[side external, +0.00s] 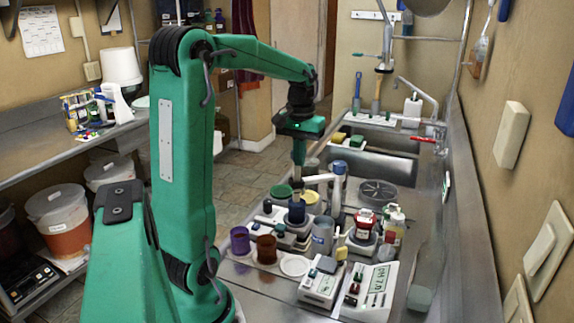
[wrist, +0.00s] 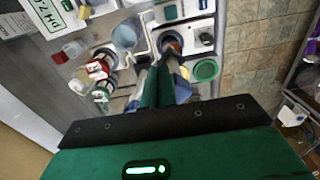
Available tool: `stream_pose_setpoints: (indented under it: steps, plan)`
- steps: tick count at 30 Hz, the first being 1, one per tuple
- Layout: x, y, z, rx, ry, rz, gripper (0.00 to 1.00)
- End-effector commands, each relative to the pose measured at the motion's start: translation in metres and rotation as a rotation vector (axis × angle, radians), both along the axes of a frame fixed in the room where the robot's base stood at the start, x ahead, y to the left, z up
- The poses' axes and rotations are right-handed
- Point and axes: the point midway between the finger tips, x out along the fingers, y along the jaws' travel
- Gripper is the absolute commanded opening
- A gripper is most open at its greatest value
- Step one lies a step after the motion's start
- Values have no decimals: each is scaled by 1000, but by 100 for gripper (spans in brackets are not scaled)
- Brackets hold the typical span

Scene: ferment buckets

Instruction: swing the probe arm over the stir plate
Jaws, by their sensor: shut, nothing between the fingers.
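My gripper (side external: 298,180) points straight down with its fingers shut and empty. In the wrist view its fingertips (wrist: 160,68) end near a brown-centred container (wrist: 172,46). In the side view a blue container (side external: 297,214) stands just below the fingers. A white horizontal arm (side external: 321,178), seemingly the probe arm, runs from a blue-and-white post (side external: 338,190) to beside the fingers; I cannot tell whether they touch. A low white unit (side external: 283,232) with a dark knob (wrist: 207,38), seemingly the stir plate, sits beneath the blue container. The fingers hide part of this spot in the wrist view.
A red-and-white bottle (side external: 365,218), a grey-blue jug (side external: 322,236) and a meter (side external: 369,289) crowd the right. Purple (side external: 240,240) and brown (side external: 266,249) cups stand at left. A green lid (wrist: 206,70) lies close by. The sink (side external: 375,165) is behind.

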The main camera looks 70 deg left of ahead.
Motion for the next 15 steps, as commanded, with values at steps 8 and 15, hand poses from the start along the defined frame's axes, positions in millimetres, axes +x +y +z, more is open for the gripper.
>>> stream_pose_setpoints:
  steps: [8,15]
  plan:
    - [-1,5,0,0,0,0,0]
    - [0,-1,0,0,0,-1,0]
